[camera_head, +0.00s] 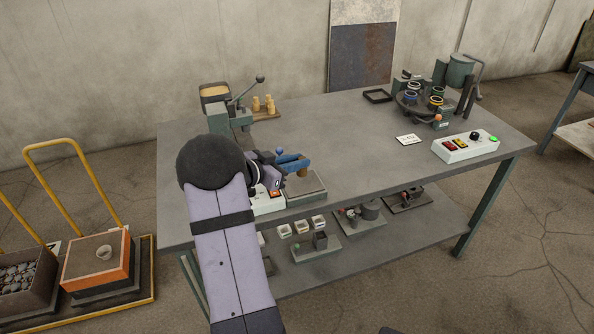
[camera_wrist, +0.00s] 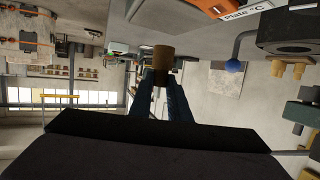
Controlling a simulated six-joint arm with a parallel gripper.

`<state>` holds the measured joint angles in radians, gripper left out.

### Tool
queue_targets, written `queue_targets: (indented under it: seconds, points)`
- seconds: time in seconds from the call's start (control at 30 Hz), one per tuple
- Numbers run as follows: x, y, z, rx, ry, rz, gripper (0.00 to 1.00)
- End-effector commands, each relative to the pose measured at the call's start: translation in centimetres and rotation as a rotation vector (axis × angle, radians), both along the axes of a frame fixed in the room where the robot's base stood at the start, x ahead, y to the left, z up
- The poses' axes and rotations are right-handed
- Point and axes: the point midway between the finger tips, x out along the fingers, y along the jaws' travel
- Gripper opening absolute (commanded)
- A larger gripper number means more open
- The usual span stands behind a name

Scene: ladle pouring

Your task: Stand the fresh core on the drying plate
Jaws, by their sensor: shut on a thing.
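My gripper (camera_head: 300,164) has blue fingers and is shut on a small brown cylindrical core (camera_head: 303,173). In the wrist view the core (camera_wrist: 163,58) sits between the fingertips (camera_wrist: 164,74). In the head view it shows over the far part of the drying plate (camera_head: 308,190), a grey square slab at the table's near edge. I cannot tell whether the core touches the plate. The plate's white control box (camera_head: 268,205) is partly hidden by my arm. In the wrist view its "Plate °C" label (camera_wrist: 238,13) shows at the top.
A core machine (camera_head: 216,112) with a lever stands at the back left, with several tan cores (camera_head: 266,106) on a wooden ledge. The middle of the table (camera_head: 340,135) is clear.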

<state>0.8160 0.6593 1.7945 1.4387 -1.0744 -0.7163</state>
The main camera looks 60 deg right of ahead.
Motion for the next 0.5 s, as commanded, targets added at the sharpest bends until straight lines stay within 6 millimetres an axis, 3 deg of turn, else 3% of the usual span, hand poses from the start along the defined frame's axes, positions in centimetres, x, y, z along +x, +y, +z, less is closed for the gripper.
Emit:
queue_targets:
  seconds: [0.23, 0.5]
  points:
    - [0.0, 0.0, -2.9, 0.003, 0.003, 0.000, 0.00]
    - [0.0, 0.0, -3.3, 0.000, 0.000, 0.000, 0.00]
